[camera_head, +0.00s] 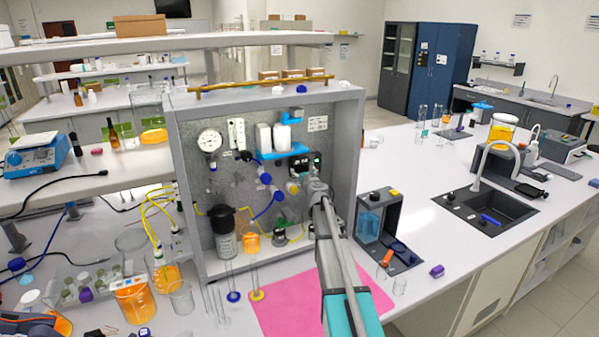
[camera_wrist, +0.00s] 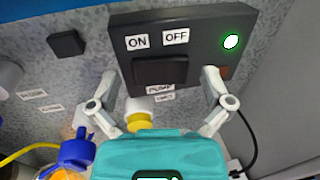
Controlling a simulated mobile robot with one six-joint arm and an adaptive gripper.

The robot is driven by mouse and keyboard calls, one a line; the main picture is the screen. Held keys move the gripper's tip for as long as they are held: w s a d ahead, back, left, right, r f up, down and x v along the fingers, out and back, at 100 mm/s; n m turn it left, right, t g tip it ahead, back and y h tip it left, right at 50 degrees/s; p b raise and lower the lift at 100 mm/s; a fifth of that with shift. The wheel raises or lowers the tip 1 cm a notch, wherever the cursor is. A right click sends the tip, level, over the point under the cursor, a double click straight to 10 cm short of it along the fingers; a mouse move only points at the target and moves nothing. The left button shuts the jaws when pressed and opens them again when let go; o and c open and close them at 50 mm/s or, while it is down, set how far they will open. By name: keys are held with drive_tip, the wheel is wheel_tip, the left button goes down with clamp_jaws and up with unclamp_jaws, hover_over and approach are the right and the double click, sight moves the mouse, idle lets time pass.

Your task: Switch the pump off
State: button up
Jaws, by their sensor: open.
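The pump switch box (camera_wrist: 205,50) is dark grey and fixed to the speckled panel, with ON and OFF labels above a wide black rocker switch (camera_wrist: 160,70). A green lamp (camera_wrist: 231,41) glows at its upper right. In the head view the box (camera_head: 303,163) is partly behind my gripper (camera_head: 316,186). In the wrist view my gripper (camera_wrist: 160,78) is open and empty, its fingers spread on either side of the rocker. Whether the fingertips touch the box is unclear. Which way the rocker is tipped cannot be told.
A grey frame (camera_head: 355,130) encloses the panel, its right wall close to my arm. A blue bracket with white bottles (camera_head: 283,138) is above the box. A yellow-and-white fitting (camera_wrist: 150,105) and a blue-capped valve (camera_wrist: 75,153) are below it. A pressure gauge (camera_head: 210,140) is at left.

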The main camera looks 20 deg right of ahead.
drive_tip(key=c, duration=1)
drive_tip(key=shift+c, duration=0.2)
drive_tip(key=shift+d+n+y, duration=0.1)
drive_tip(key=shift+n+y, duration=0.2)
drive_tip(key=shift+y, duration=0.2)
drive_tip(key=shift+d+n+y, duration=0.2)
drive_tip(key=shift+n+y, duration=1)
drive_tip(key=shift+y, duration=0.6)
drive_tip(key=o, duration=1)
drive_tip(key=shift+o, duration=0.2)
